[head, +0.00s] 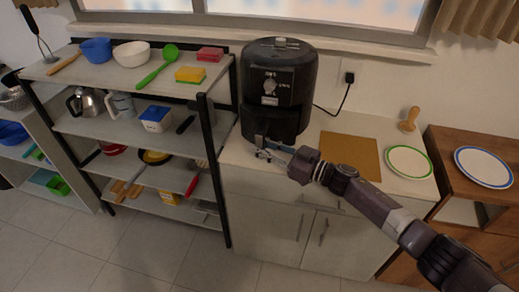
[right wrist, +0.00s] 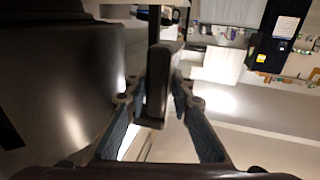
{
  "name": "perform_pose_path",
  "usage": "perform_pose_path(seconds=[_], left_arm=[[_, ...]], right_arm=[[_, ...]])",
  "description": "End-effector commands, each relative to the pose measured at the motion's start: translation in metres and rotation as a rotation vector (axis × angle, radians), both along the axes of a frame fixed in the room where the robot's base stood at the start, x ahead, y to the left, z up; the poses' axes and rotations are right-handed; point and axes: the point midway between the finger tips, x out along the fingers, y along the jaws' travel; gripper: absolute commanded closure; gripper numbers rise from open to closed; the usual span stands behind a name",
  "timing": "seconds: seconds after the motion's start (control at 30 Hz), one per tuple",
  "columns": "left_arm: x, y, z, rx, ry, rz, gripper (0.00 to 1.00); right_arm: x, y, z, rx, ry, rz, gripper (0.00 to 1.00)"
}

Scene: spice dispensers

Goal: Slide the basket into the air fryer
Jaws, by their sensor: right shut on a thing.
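The black air fryer (head: 280,82) stands upright on the counter, its dial and printed panel facing me. My right gripper (head: 266,152) is at the foot of its front. In the right wrist view my right gripper (right wrist: 157,95) has its two fingers on either side of the dark basket handle (right wrist: 156,88) and is shut on it. The basket body is at the fryer's lower front; I cannot tell how far in it sits. My left gripper is not in view.
A shelf rack (head: 150,135) with bowls, sponges and utensils stands close on the left. On the counter right of the fryer are a tan board (head: 350,156), a green-rimmed plate (head: 409,162) and a wooden pestle-like item (head: 409,120). A power cord (head: 344,98) runs to the wall.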

Motion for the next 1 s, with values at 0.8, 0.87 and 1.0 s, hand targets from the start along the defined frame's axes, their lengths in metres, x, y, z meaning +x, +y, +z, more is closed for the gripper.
perform_pose_path(seconds=[0.8, 0.87, 1.0], left_arm=[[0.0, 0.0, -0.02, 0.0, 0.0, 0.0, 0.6], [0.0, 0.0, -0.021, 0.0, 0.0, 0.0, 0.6], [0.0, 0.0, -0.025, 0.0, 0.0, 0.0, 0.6]], right_arm=[[0.023, -0.007, 0.003, 0.002, -0.008, 0.001, 1.0], [0.025, -0.008, 0.003, 0.002, -0.008, 0.001, 1.0], [0.029, -0.009, 0.002, 0.001, -0.006, 0.0, 1.0]])
